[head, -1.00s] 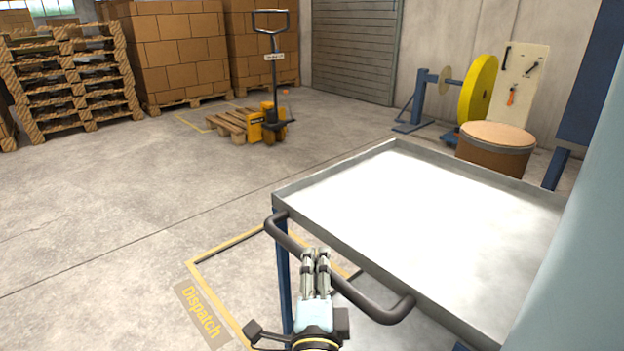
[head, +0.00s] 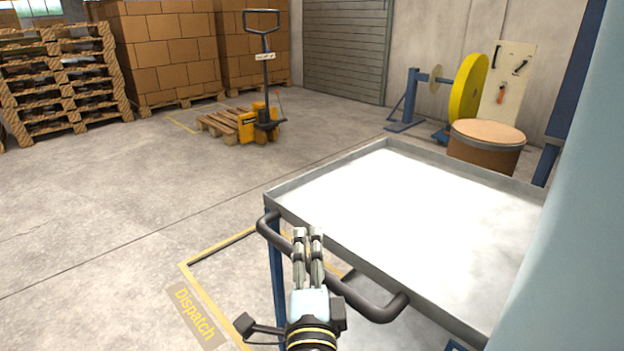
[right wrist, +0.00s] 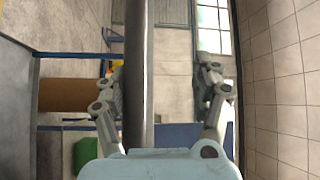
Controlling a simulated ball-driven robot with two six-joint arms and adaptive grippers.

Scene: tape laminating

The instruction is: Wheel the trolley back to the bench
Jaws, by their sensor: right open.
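The trolley (head: 283,205) stands at the right of the head view, with a bare pale top, a raised grey rim and blue legs. Its dark handle (head: 375,306) is on the near side and also shows in the right wrist view (right wrist: 136,100). My right gripper (head: 308,236) is open at the handle, its fingertips reaching past the bar. In the right wrist view the bar runs between the two fingers (right wrist: 161,80), nearer the left one. I cannot tell whether they touch. My left gripper is not in view. I cannot make out the bench.
A yellow floor outline marked Dispatch (head: 194,314) lies beside and under the trolley. A yellow pallet truck (head: 262,122), stacked cartons (head: 165,55) and pallets (head: 60,85) stand behind. A brown drum (head: 485,150) is beyond the trolley. The floor at left is clear.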

